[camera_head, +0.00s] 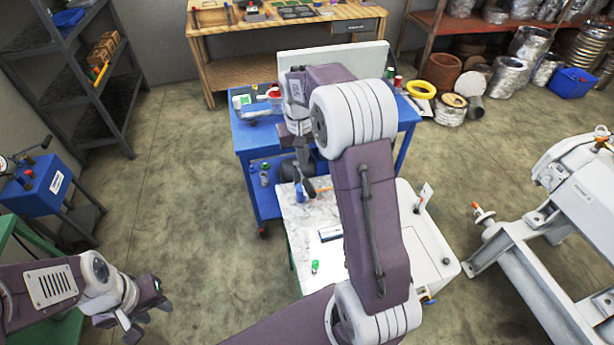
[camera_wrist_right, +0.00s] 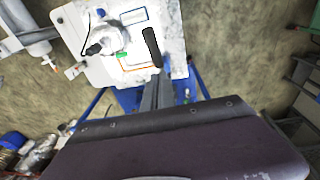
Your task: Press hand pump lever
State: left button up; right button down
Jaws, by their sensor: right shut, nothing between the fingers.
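My right gripper (camera_head: 308,178) is shut and points down over the far left part of a pale marbled worktop (camera_head: 305,238). In the right wrist view its closed fingers (camera_wrist_right: 151,96) point toward a dark elongated bar (camera_wrist_right: 152,46), which may be the hand pump lever. I cannot tell whether they touch. A grey-white rounded fitting (camera_wrist_right: 107,38) with a black handle sits beside the bar. A blue cylinder (camera_head: 299,192) stands close to the fingertips in the head view. My left gripper (camera_head: 150,318) is open and empty at lower left, above the floor. My right arm hides part of the worktop.
A blue cart (camera_head: 243,140) stands behind the worktop. A blue box with a gauge (camera_head: 42,186) stands at far left. A white machine frame (camera_head: 550,235) is at right, with shelving (camera_head: 85,75) at upper left. The floor between left shelving and cart is clear.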

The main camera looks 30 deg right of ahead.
send_over(307, 184)
jog(key=f, duration=0.4)
jog(key=a+f, duration=0.1)
jog(key=f, duration=0.1)
jog(key=shift+p, duration=0.4)
pick_arm(q)
jog(key=shift+a+r, duration=0.1)
jog(key=shift+r, duration=0.35)
pick_arm(e)
jog(key=shift+s+d+f, duration=0.25)
jog(key=shift+s+f, duration=0.05)
jog(key=shift+f, duration=0.3)
pick_arm(q)
jog(key=shift+a, duration=0.1)
